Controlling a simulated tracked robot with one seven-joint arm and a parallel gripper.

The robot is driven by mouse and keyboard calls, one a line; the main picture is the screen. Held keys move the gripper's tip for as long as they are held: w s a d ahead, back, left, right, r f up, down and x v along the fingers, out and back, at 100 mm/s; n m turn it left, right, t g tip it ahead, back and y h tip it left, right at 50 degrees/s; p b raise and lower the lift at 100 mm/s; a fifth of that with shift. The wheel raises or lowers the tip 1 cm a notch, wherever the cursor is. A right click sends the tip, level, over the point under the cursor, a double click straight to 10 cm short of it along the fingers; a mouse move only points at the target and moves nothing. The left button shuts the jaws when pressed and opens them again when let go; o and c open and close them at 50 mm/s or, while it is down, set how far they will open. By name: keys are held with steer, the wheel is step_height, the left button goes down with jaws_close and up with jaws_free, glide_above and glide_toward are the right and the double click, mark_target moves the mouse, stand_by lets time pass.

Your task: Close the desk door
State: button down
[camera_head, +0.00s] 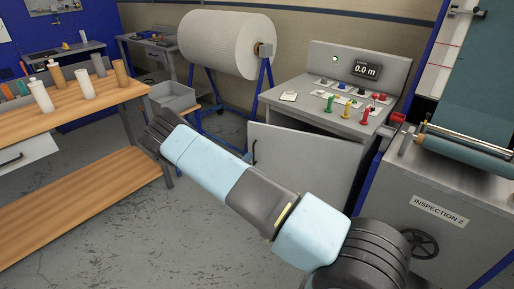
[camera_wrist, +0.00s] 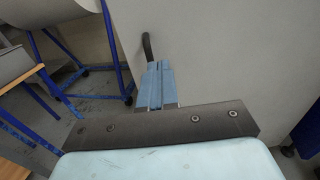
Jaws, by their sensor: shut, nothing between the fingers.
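The desk (camera_head: 318,110) stands at the centre right of the head view, with a sloped control panel on top. Its pale grey door (camera_head: 305,165) hangs below the top, with a dark handle (camera_head: 254,152) near its left edge. The door's top edge stands out from the desk, so it looks partly open. In the wrist view the door (camera_wrist: 230,60) fills the right side, and its black handle (camera_wrist: 147,46) is just beyond my fingertips. My gripper (camera_wrist: 155,72) is shut and empty in front of the door near the handle. I cannot tell whether it touches.
A wooden workbench (camera_head: 95,102) with cones stands on the left. A big fabric roll (camera_head: 226,45) on a blue stand is behind. A grey bin (camera_head: 172,98) sits beside the stand. The inspection machine (camera_head: 440,205) is at the right. Grey floor is open between bench and desk.

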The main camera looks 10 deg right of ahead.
mark_target(260, 143)
steer(key=x, duration=1.4)
